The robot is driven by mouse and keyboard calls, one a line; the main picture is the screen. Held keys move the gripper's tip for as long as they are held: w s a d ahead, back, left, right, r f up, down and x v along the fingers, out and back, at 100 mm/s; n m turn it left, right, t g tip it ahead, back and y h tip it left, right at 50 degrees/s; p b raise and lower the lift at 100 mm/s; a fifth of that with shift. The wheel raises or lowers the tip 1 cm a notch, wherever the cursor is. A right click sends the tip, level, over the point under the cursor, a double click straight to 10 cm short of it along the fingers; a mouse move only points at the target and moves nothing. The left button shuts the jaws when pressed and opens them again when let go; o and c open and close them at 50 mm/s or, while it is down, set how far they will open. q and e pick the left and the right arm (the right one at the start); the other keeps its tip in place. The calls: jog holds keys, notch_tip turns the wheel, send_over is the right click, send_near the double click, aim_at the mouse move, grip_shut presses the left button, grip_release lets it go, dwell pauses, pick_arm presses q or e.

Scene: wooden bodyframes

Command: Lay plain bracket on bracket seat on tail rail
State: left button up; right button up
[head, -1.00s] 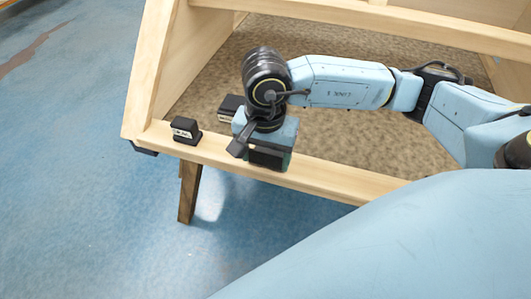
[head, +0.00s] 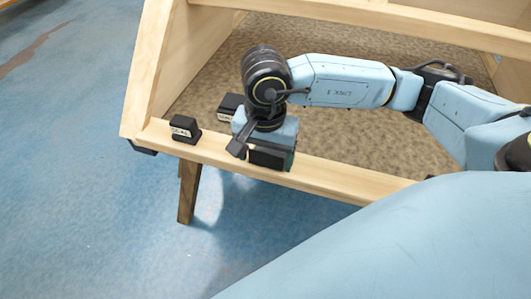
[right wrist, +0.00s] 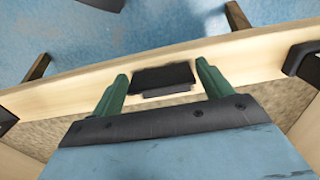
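A plain black bracket (right wrist: 163,77) shows in the right wrist view, at the pale wooden tail rail (right wrist: 72,88). A smaller dark piece (right wrist: 167,91) shows along its near edge; I cannot tell whether it is the seat. My right gripper (right wrist: 162,72) has its two green fingers apart, one at each end of the bracket, with only slim gaps. In the head view this gripper (head: 265,158) points down over the rail (head: 340,182), and its body hides much of the spot. My left gripper is not in view.
A black labelled block (head: 185,129) stands on the rail left of my right gripper. Another dark labelled block (head: 230,107) sits just behind the rail. The frame's side panel (head: 150,75) rises at the left.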

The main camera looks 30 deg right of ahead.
jog(key=shift+o, duration=1.3)
notch_tip(320, 180, up, 13)
jog(key=p, duration=0.4)
jog(key=shift+r, duration=0.2)
